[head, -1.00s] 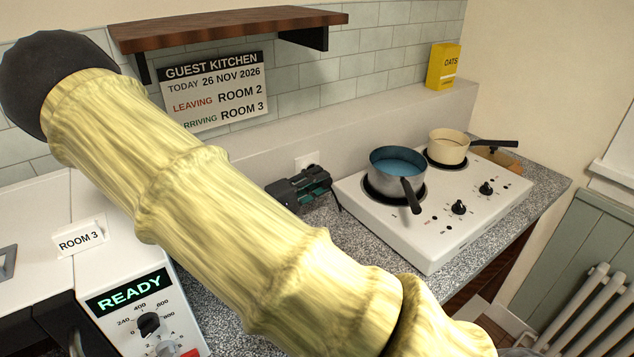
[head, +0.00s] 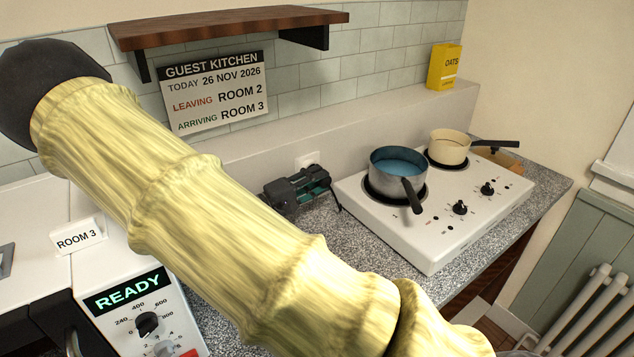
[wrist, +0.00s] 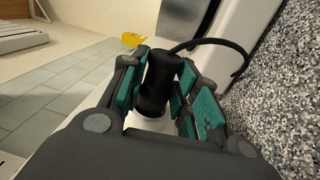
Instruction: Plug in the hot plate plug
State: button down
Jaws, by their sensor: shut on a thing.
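The hot plate (head: 450,235) is a white two-burner unit on the right part of the counter, with black knobs. My gripper (head: 312,186) is beside its left end, in front of a white wall outlet (head: 307,160). In the wrist view my gripper (wrist: 155,88) is shut on a black plug (wrist: 158,80), with teal pads on both sides of it. A black cord (wrist: 222,42) curves from near the plug. A white surface (wrist: 150,123) shows just past the plug's lower end. I cannot tell whether the plug is in the outlet.
A blue pot (head: 398,165) and a cream pan (head: 448,147) stand on the burners, handles sticking out. A white READY device (head: 170,315) stands at lower left. A wooden shelf (head: 230,24) overhangs the wall. Some speckled counter (head: 335,235) in front is clear.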

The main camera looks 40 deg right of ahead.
jog(key=shift+w+d+b, duration=0.1)
jog(key=shift+w+b, duration=0.2)
jog(key=shift+w, duration=0.55)
jog(key=shift+w+r, duration=0.1)
jog(key=shift+r, duration=0.05)
jog(key=c, duration=1)
grip_release()
jog(key=shift+c, duration=0.5)
jog(key=o, duration=0.5)
jog(key=shift+c, duration=0.2)
jog(key=shift+s+a, duration=0.2)
jog(key=shift+s, duration=1.3)
jog(key=shift+s+a, duration=0.15)
jog(key=shift+s, duration=1.3)
